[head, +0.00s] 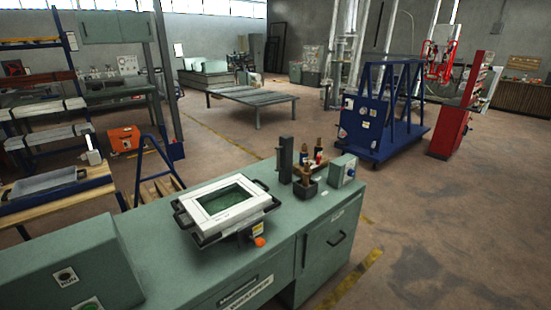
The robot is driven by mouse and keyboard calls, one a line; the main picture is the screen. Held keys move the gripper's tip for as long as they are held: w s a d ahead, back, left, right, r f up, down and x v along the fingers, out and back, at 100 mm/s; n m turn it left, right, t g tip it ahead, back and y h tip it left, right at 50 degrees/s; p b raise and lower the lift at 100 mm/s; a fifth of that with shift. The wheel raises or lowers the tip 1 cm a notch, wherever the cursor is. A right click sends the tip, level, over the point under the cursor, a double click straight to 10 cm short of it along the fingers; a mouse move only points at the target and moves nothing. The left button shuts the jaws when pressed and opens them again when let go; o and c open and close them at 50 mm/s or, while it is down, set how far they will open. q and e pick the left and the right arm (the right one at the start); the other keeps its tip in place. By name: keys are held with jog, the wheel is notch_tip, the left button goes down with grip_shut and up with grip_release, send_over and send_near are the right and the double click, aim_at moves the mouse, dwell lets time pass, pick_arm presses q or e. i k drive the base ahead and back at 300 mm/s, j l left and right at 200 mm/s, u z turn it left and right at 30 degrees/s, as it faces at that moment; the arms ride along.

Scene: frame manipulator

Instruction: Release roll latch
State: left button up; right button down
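A white rectangular frame (204,229) with a dark green panel (226,202) in its opening sits tilted on a holder on the green workbench (165,290). Black handles (181,217) stick out at its left and right sides. An orange knob (259,242) shows below its front right corner. I cannot make out which part is the roll latch. Neither of my grippers shows in this view.
Right of the frame, the bench holds a dark upright post (285,160), several bottle-like items and a grey box (344,170). A green button box (75,270) stands at lower left. A blue cart (365,135) and red stand (447,130) are behind. Floor at right is clear.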

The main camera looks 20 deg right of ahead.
aim_at(317, 164)
jog(key=i+l+u, duration=0.1)
jog(key=l, duration=0.2)
jog(key=i+l+u, duration=0.1)
jog(key=l, duration=0.25)
jog(key=i+l+u, duration=0.1)
jog(key=i+l, duration=0.15)
jog(key=i+l+u, duration=0.15)
jog(key=l, duration=0.3)
jog(key=l+u, duration=0.1)
jog(key=l, duration=0.25)
jog(key=i, duration=0.05)
